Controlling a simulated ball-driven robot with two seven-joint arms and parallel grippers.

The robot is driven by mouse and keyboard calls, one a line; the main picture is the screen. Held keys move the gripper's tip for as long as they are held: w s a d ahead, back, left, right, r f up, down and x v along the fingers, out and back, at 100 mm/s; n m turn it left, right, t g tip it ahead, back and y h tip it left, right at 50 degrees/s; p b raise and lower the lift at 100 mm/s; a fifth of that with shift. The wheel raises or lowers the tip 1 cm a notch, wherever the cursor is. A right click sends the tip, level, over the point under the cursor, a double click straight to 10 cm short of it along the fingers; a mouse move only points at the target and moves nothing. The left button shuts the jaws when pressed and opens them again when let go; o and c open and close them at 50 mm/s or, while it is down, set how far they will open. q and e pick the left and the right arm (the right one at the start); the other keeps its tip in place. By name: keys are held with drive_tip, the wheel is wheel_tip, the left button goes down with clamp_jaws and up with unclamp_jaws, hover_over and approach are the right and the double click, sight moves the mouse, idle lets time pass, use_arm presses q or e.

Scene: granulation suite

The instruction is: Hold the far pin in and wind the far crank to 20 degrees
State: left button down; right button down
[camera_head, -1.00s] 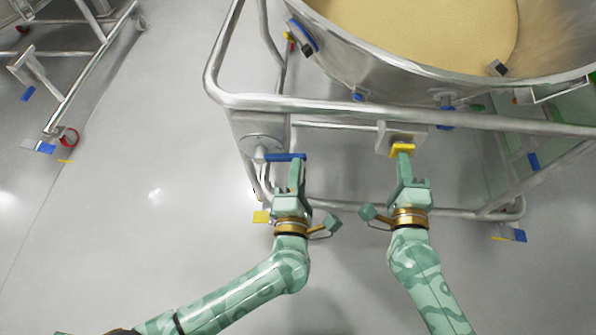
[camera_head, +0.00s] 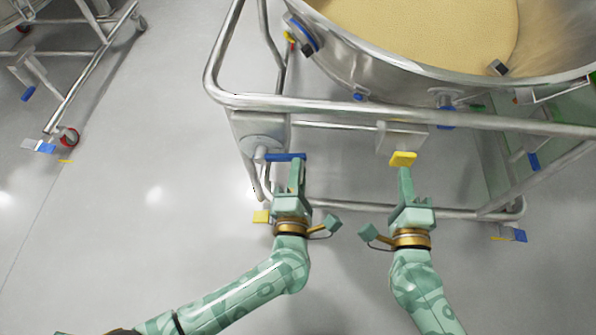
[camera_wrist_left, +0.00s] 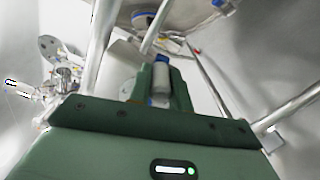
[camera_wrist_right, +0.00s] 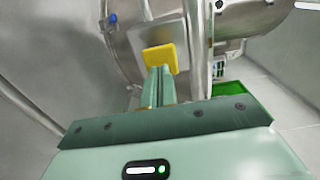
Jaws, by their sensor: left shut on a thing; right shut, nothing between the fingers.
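The crank's blue handle (camera_head: 285,157) sits beside a round metal hub (camera_head: 262,146) at the frame's left corner post. My left gripper (camera_head: 297,162) is shut on this handle.
A steel bowl (camera_head: 390,75) of tan powder stands above, inside a tubular frame (camera_head: 330,104) whose top rail crosses over both hands. Yellow and blue caster pedals (camera_head: 262,217) sit low. Another cart (camera_head: 85,75) stands far left. The floor between is clear.

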use_arm(q)
drive_tip(key=shift+r, duration=0.15)
use_arm(e)
drive_tip(key=s, duration=0.4)
drive_tip(key=shift+s, duration=0.2)
use_arm(q)
drive_tip(key=shift+w, duration=0.1)
drive_tip(key=c, duration=1.1)
unclamp_jaws()
